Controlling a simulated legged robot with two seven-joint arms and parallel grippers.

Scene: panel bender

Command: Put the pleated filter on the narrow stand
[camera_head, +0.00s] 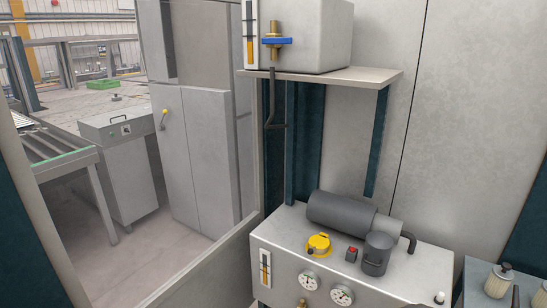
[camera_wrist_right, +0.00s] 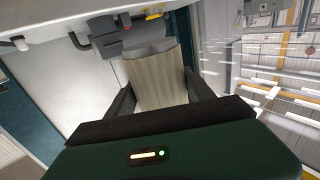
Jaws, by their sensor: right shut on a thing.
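In the right wrist view, my right gripper (camera_wrist_right: 157,90) is shut on the pleated filter (camera_wrist_right: 158,72), a beige ribbed cylinder with a grey end. The filter lies between the two dark fingers and points away from the wrist. Neither of my grippers shows in the head view. I cannot make out a narrow stand in either view.
In the head view, a grey cabinet (camera_head: 350,275) carries a dark cylinder (camera_head: 340,210), a yellow part (camera_head: 318,243) and a dark cup (camera_head: 376,255). A shelf (camera_head: 345,77) overhangs it. A pale ribbed part (camera_head: 499,281) with a dark top stands at the lower right.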

